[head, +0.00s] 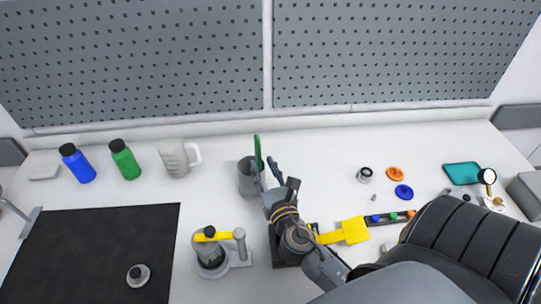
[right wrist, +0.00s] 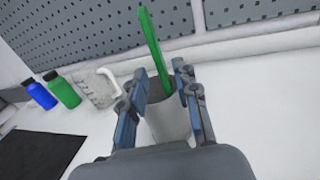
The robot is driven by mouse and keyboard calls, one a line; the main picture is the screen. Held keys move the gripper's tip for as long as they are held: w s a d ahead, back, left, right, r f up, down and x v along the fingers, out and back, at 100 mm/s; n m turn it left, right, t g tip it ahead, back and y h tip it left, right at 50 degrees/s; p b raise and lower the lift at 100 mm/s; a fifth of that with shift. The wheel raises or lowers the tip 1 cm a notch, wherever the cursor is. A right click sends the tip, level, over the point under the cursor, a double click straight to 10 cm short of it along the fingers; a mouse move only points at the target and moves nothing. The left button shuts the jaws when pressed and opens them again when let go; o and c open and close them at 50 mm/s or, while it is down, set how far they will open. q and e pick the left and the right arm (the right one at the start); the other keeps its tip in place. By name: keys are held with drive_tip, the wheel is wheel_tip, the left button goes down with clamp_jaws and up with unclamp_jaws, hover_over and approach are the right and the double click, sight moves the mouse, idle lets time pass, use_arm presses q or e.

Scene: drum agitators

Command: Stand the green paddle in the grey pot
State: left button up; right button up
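The green paddle (head: 258,150) stands nearly upright at the right side of the grey pot (head: 246,180) in the head view. In the right wrist view the green paddle (right wrist: 152,42) rises between my fingers, and the grey pot (right wrist: 168,122) is just below it. The paddle's lower end appears to be inside the pot, but the fingers partly hide it. My right gripper (head: 268,176) is at the pot's right rim. In the wrist view the right gripper (right wrist: 162,86) is open, its fingers apart on either side of the paddle. My left gripper is not in view.
A white jug (head: 175,160), a green bottle (head: 125,160) and a blue bottle (head: 77,164) stand to the left. A device with a yellow bar (head: 212,237) stands in front of the pot. A yellow paddle (head: 354,230) lies near my right arm. The black mat (head: 80,245) is mostly clear.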

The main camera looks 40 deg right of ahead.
drive_tip(key=b+v, duration=0.1)
drive_tip(key=v, duration=0.5)
drive_tip(key=shift+s+b, duration=0.15)
drive_tip(key=shift+b, duration=0.25)
